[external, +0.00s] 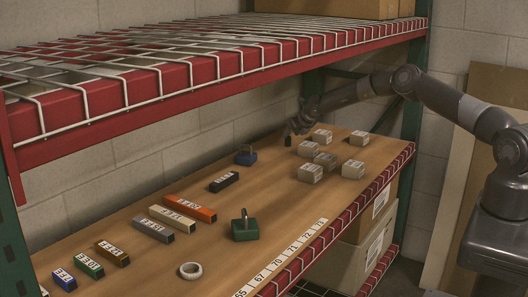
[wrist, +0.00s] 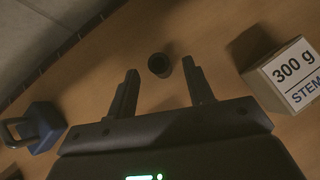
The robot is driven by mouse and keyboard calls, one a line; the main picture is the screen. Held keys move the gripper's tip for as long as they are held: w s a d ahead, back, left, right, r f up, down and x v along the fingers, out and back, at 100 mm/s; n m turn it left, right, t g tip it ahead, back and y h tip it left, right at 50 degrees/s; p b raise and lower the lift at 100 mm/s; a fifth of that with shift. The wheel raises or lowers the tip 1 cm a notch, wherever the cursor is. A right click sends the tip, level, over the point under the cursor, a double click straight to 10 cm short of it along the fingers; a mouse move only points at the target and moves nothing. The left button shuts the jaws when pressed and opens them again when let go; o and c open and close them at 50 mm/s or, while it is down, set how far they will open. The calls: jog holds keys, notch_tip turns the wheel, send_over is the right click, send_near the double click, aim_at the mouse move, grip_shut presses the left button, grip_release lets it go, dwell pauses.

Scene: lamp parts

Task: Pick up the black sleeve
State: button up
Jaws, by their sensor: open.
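The black sleeve (wrist: 159,65) is a small dark ring-ended cylinder standing on the wooden shelf in the wrist view. My gripper (wrist: 160,68) is open, with one finger on each side of the sleeve in the picture. The sleeve appears just beyond the fingertips, and no contact shows. In the external view my gripper (external: 295,127) is low over the far part of the shelf, pointing down. The sleeve is hard to tell from the dark fingers there.
A 300 g STEM block (wrist: 292,75) stands close on the right in the wrist view, and a blue weight with a loop (wrist: 38,127) on the left. Several pale blocks (external: 310,173) stand near my gripper. The red upper shelf (external: 200,85) overhangs the rear. Coloured bars (external: 190,208) lie nearer.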

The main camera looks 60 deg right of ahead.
aim_at(288, 146)
jog(key=x, duration=0.2)
jog(key=shift+w+a+f, duration=0.1)
jog(key=shift+w+f, duration=0.05)
jog(key=shift+f, duration=0.35)
jog(key=shift+w+f, duration=0.3)
jog(key=shift+w, duration=0.1)
jog(key=shift+w+d+f, duration=0.3)
jog(key=shift+f, duration=0.05)
jog(key=shift+c, duration=0.5)
grip_shut()
jog(key=shift+r, duration=0.15)
